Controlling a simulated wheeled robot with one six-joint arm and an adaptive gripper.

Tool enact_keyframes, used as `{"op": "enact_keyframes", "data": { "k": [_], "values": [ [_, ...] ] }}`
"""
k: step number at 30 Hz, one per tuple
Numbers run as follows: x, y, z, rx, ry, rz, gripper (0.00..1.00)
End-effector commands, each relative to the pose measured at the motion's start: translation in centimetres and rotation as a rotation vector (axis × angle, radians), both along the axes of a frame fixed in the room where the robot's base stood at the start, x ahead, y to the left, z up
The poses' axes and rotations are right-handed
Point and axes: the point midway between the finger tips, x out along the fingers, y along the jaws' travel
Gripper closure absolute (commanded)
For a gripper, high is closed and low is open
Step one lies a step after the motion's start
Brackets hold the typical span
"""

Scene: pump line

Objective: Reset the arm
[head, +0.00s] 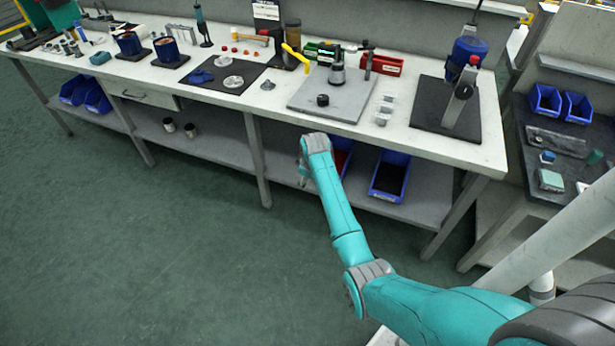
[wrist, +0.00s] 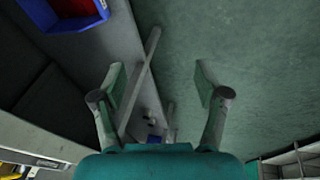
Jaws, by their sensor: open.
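My teal arm (head: 345,230) reaches from the lower right of the head view toward the front of the long workbench (head: 220,98). Its far end is beside the bench's lower shelf, below the worktop edge. My gripper (wrist: 158,85) shows in the wrist view with its two fingers spread wide apart and nothing between them. In the head view the fingers are mostly hidden behind the arm's end. Behind the fingers, the wrist view shows green floor (wrist: 180,40) and a grey bench leg (wrist: 140,80).
Blue bins (head: 390,175) stand on the lower shelf close to my arm's end; one also shows in the wrist view (wrist: 65,22). A grey plate (head: 330,100) with pump parts and a black stand (head: 460,110) are on the worktop. The floor (head: 150,250) at left is clear.

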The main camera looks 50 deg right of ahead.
Motion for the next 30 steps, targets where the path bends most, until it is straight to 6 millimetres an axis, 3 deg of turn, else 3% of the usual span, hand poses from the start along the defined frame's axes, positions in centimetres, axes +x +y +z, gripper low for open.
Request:
{"op": "enact_keyframes", "data": {
  "k": [12,16,23,30],
  "values": [
    [0.0,0.0,0.0,0.0,0.0,0.0,0.26],
    [-0.5,1.0,-1.0,-0.001,-0.01,-0.002,0.26],
    [-3.8,6.2,-5.7,-0.016,-0.101,-0.022,0.26],
    [-9.0,12.3,-9.3,-0.023,-0.226,-0.047,0.26]
  ]
}}
